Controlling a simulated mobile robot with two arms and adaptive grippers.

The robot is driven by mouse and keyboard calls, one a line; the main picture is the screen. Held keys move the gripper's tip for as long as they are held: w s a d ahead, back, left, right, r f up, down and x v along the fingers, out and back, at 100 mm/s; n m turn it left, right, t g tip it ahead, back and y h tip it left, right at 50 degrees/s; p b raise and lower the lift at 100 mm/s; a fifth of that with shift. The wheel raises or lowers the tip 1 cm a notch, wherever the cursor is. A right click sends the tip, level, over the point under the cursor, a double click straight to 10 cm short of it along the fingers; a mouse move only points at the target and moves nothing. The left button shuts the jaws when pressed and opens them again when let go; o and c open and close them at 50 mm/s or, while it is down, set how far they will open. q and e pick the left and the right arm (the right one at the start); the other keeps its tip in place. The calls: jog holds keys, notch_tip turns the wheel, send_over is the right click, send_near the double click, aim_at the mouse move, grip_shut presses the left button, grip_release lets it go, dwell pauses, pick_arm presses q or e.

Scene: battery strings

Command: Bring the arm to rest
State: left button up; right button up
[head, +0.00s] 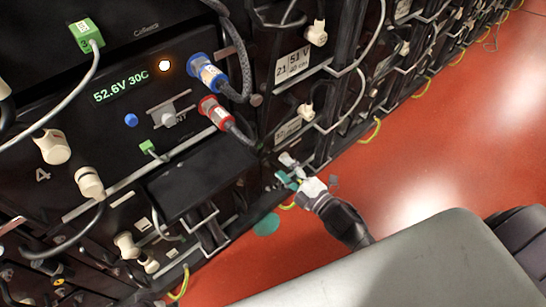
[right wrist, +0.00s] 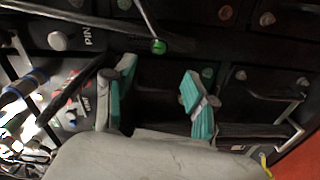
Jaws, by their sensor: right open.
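My right gripper (head: 290,178) is in front of the lower part of the battery rack (head: 205,183), beside its right-hand column. Its teal-padded fingers stand apart in the right wrist view (right wrist: 157,100), with nothing held between them. My pale grey arm link fills the lower right of the head view and the bottom of the right wrist view. Whether the fingers touch the rack front cannot be told. My left gripper is not in view.
The rack front carries a blue plug (head: 208,72), a red plug (head: 214,112), a lit display (head: 120,88) and a green connector (head: 86,36). Cables and handles stick out along the rack. The red floor (head: 420,160) to the right is clear.

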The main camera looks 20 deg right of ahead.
jog(key=shift+v, duration=1.05)
